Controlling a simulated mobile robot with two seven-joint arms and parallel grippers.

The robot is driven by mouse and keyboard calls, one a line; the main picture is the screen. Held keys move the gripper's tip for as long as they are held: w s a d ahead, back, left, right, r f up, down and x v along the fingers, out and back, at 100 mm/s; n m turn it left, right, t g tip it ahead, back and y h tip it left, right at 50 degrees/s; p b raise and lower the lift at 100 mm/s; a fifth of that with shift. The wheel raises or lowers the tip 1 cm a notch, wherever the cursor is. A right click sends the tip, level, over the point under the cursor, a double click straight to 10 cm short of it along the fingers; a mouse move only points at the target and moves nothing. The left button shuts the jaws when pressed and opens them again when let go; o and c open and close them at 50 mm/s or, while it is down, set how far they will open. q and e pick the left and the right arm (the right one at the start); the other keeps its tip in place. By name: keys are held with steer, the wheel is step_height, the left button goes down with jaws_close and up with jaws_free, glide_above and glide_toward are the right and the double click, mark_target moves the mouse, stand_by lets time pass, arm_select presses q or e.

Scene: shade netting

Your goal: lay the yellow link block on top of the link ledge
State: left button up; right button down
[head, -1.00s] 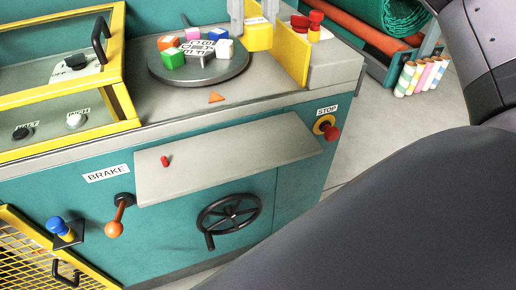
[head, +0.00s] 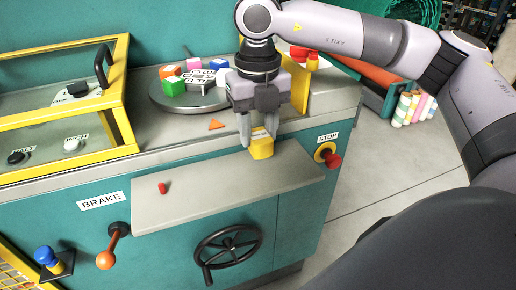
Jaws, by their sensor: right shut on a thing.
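The yellow link block (head: 262,148) is between the fingertips of my right gripper (head: 259,138), which points down and is shut on it. A pale label shows on the block's upper part. The grey ledge (head: 215,195), which I take for the link ledge, juts from the teal machine front. The block appears over the ledge's back right part; I cannot tell whether it touches. A small red peg (head: 162,188) stands on the ledge's left part. My left gripper is not in view.
A round turntable (head: 185,98) with several coloured cubes stands behind, partly hidden by my right gripper. A red stop button (head: 333,160) is right of the ledge. A black handwheel (head: 228,247) and an orange brake lever (head: 106,259) are below. The ledge's middle is clear.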

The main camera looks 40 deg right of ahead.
mark_target(258, 136)
steer(key=shift+f, duration=2.25)
steer(key=shift+f+b, duration=0.2)
steer(key=shift+b, duration=0.15)
steer(key=c, duration=0.6)
jaws_free()
steer(key=shift+c, duration=0.2)
steer(key=shift+r, duration=0.1)
